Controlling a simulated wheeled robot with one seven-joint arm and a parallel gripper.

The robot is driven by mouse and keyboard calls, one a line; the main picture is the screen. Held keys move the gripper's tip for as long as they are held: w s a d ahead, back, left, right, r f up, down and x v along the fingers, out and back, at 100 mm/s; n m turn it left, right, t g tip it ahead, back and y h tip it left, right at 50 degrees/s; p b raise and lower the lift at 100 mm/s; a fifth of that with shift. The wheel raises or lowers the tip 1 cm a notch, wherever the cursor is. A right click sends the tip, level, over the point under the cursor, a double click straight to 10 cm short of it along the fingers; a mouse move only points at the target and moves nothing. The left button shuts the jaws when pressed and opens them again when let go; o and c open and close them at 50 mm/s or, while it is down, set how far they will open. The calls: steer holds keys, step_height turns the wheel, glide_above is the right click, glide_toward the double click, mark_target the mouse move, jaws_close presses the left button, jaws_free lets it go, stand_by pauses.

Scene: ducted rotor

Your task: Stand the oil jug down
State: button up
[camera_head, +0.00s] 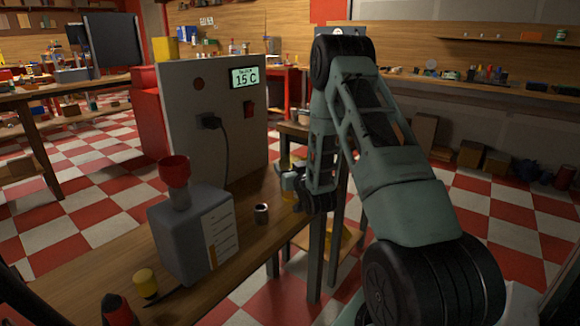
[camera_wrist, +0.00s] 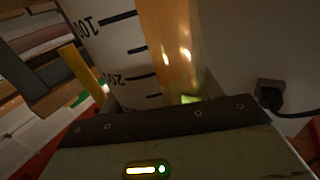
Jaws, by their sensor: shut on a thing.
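My gripper (camera_head: 292,184) is shut on the oil jug (camera_head: 288,162), of which only a small yellowish part shows behind my fingers in the head view. In the wrist view a pale wall with black graduation marks (camera_wrist: 112,45) and a glossy amber strip fills the space just past my gripper's palm; I take it for the jug. The fingertips are hidden there. The jug is by the far right end of the wooden table (camera_head: 85,283). I cannot tell if its base touches anything.
A grey tank (camera_head: 180,240) with a red funnel (camera_head: 174,171) stands on the table, with a small dark cup (camera_head: 261,214) to its right. A pale panel (camera_head: 180,100) with a display and plugged cord stands behind. A yellow-capped item (camera_head: 145,283) is at the front.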

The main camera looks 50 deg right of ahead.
steer(key=shift+f+b, duration=0.4)
stand_by(0.3)
steer(key=o, duration=1.4)
steer(key=shift+c, duration=0.2)
